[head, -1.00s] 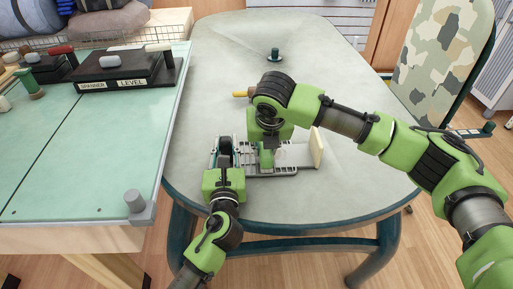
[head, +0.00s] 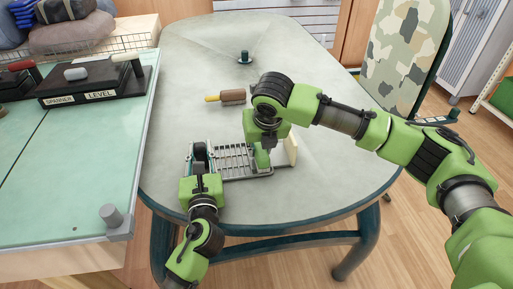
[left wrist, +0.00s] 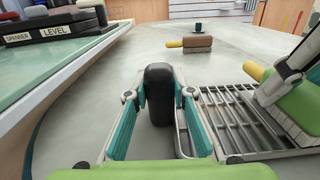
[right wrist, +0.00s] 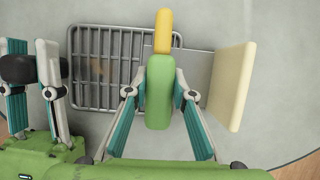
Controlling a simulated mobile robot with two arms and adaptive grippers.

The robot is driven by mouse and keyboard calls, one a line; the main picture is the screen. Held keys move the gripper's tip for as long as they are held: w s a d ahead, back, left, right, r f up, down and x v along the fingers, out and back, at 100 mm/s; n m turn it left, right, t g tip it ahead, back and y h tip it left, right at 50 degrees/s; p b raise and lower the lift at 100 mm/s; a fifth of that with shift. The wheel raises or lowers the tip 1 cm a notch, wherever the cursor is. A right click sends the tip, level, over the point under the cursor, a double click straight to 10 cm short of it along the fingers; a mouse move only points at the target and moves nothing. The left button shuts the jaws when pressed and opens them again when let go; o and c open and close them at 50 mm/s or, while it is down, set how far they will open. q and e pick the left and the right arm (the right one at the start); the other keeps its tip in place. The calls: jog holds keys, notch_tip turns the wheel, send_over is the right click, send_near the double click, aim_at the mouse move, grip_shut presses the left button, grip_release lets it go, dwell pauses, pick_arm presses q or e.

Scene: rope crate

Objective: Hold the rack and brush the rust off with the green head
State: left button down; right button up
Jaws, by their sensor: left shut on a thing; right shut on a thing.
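The rack (head: 236,160) is a grey metal grid lying on the table, with a black handle at its left end; it also shows in the right wrist view (right wrist: 84,68). My left gripper (head: 200,160) is shut on the black handle (left wrist: 159,95). My right gripper (right wrist: 160,98) is shut on a brush with a green head (right wrist: 160,90) and a yellow end (right wrist: 163,32). It is over the right part of the rack, to the right of the rust patch. I cannot tell whether the head touches the bars.
A cream upright panel (right wrist: 235,85) stands at the rack's right end. A brown brush (head: 233,96) with a yellow handle lies behind the rack. A dark green knob-like item (head: 244,57) is further back. A bench (head: 75,175) stands left of the table (head: 185,70).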

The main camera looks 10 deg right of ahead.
jog(key=shift+s+d+f, duration=0.1)
jog(key=shift+d+f, duration=0.1)
jog(key=shift+f, duration=0.1)
jog(key=shift+a+r, duration=0.15)
jog(key=shift+r, duration=3)
jog(key=shift+r, duration=0.15)
jog(key=shift+r, duration=1.35)
jog(key=w+a+n+g+y, duration=0.1)
jog(key=w+a+n+y, duration=0.15)
jog(key=a+n, duration=0.65)
jog(key=shift+y, duration=0.35)
jog(key=shift+s+d+f, duration=0.1)
jog(key=shift+s+f, duration=0.05)
jog(key=shift+f, duration=1.55)
jog(key=shift+s+d+f, duration=0.1)
jog(key=shift+f, duration=1.55)
jog(key=shift+f, duration=1)
